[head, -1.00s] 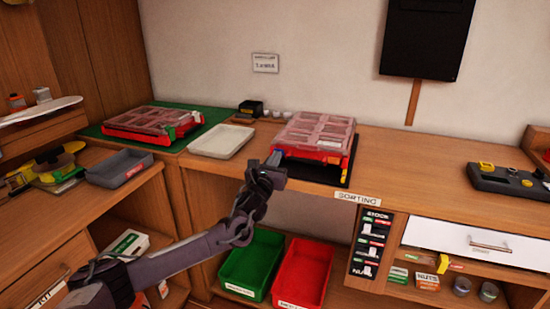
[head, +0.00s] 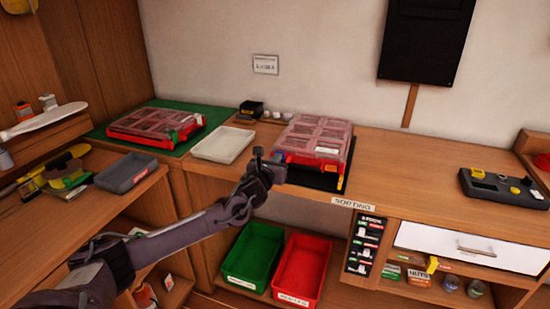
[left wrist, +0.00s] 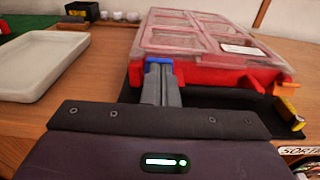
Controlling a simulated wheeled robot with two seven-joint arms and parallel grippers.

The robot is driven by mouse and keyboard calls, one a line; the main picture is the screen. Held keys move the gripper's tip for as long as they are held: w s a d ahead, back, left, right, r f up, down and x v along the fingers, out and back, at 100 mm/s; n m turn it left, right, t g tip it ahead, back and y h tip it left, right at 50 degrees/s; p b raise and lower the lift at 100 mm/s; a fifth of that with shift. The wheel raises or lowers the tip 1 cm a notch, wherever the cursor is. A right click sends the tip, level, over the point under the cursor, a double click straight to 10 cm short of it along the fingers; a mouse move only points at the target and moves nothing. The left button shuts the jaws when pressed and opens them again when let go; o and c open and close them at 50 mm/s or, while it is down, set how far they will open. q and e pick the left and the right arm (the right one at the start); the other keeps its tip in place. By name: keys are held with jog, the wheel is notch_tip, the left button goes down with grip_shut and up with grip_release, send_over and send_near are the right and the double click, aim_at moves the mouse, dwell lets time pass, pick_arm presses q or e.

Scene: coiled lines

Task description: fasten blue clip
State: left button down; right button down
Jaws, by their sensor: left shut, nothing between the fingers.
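The red organiser box (head: 300,160) with a clear, divided lid (head: 318,133) lies on a dark mat on the bench. The blue clip (head: 279,156) is at its front left; in the left wrist view the blue clip (left wrist: 159,60) shows just beyond my fingertips. Whether it is fastened is hidden by the fingers. A yellow clip (left wrist: 290,115) at the front right slants down and outward. My left gripper (head: 268,161) is shut and empty, right in front of the blue clip; I cannot tell if it touches. My right gripper is out of view.
A pale tray (head: 223,145) lies left of the box. Another red organiser (head: 155,125) sits on a green mat (head: 101,132). Green (head: 253,255) and red (head: 303,268) bins stand below the bench. The bench right of the box is clear up to a dark grey device (head: 503,187).

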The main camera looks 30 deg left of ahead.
aim_at(283, 149)
pick_arm(q)
jog(key=r+g+p, duration=0.1)
jog(key=p, duration=0.1)
jog(key=w+r+g+p, duration=0.1)
jog(key=p, duration=0.1)
jog(key=g+p, duration=0.1)
jog(key=p, duration=0.1)
jog(key=shift+w+a+r+h, duration=0.2)
jog(key=shift+w+r+h, duration=0.1)
jog(key=shift+r+h, duration=0.1)
jog(key=shift+w+a+r+g+p, duration=0.1)
jog(key=shift+w+g+p, duration=0.4)
jog(key=shift+g, duration=0.5)
jog(key=shift+w+g+h, duration=0.1)
jog(key=shift+g+h, duration=0.2)
jog(key=shift+w+a+f, duration=0.1)
jog(key=shift+w+f, duration=0.1)
jog(key=shift+f, duration=0.1)
jog(key=shift+r, duration=0.1)
jog(key=shift+r+p, duration=0.55)
jog(key=shift+r, duration=0.25)
jog(key=shift+s, duration=0.1)
jog(key=shift+s+f, duration=0.1)
